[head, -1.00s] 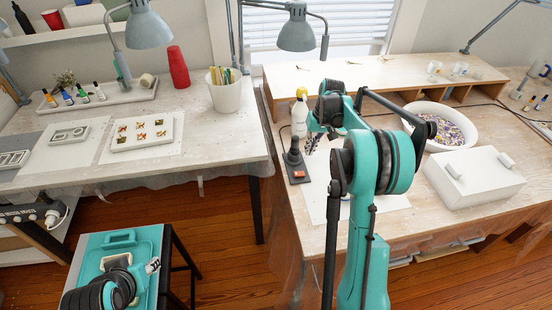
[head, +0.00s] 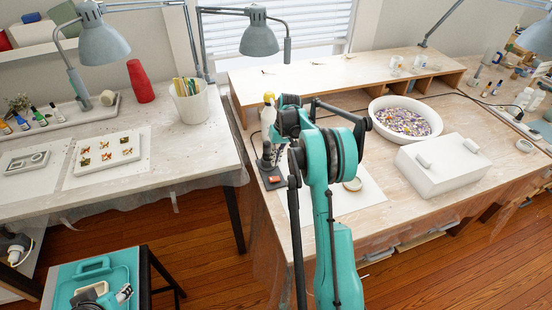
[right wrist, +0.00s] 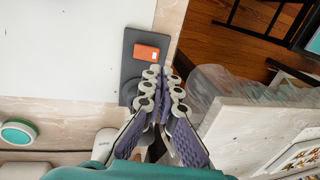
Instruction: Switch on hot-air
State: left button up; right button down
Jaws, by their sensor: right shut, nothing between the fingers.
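The hot-air tool (head: 268,116), a pale upright body with a yellow top, stands at the left end of the right-hand table. Its dark base has a red-orange switch (head: 275,179), which also shows in the right wrist view (right wrist: 147,53). My right gripper (right wrist: 163,72) is shut and empty, its tips over the edge of the dark base, beside the switch. I cannot tell whether they touch it. In the head view my right arm hides most of this gripper. My left gripper (head: 124,293) is at the bottom left; its jaw state is unclear.
A white sheet (head: 372,198) lies right of the base. Beyond are a white bowl (head: 437,121) of coloured bits and a white box (head: 440,172). A wooden shelf (head: 330,75) runs along the back. A gap separates this table from the left one, which holds a white mould tray (head: 88,166).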

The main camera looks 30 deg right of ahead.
aim_at(271, 181)
jog(key=f+b, duration=0.1)
jog(key=f, duration=0.2)
jog(key=a+f+b, duration=0.1)
jog(key=f, duration=0.2)
jog(key=f+b, duration=0.1)
jog(key=f, duration=0.2)
jog(key=shift+w+a, duration=0.2)
jog(key=shift+a, duration=0.15)
jog(key=shift+a+f+h, duration=0.3)
jog(key=shift+f+h, duration=0.1)
jog(key=shift+f, duration=0.05)
jog(key=shift+d, duration=0.15)
jog(key=shift+d, duration=0.1)
